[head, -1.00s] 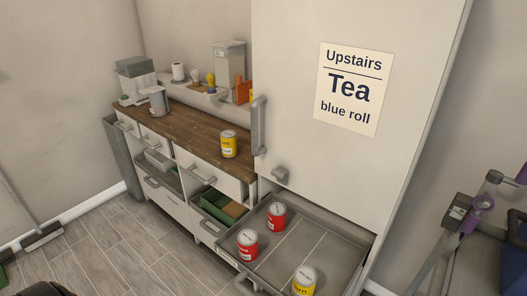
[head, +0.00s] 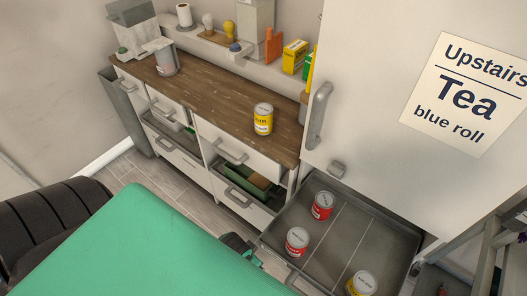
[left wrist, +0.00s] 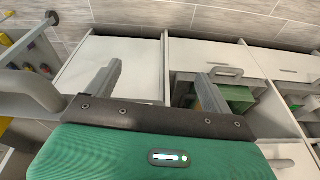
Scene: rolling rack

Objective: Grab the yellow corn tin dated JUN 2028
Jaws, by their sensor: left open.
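One yellow tin (head: 263,119) stands upright on the wooden counter. Another yellow tin (head: 362,284) stands in the pulled-out grey drawer at the bottom right, cut by the frame edge. Date print on either tin is too small to read. My left gripper shows partly in the head view (head: 238,245), low in front of the drawers and left of the grey drawer, mostly behind my green arm. In the left wrist view my left gripper (left wrist: 158,76) is open and empty, its two fingers apart before the white cabinet fronts. My right gripper is not in view.
Two red tins (head: 322,206) (head: 297,241) stand in the grey drawer (head: 345,238). A tall white door (head: 370,110) with a handle rises right of the counter (head: 205,103). An open drawer holds a green box (head: 240,178). Most of the counter is clear.

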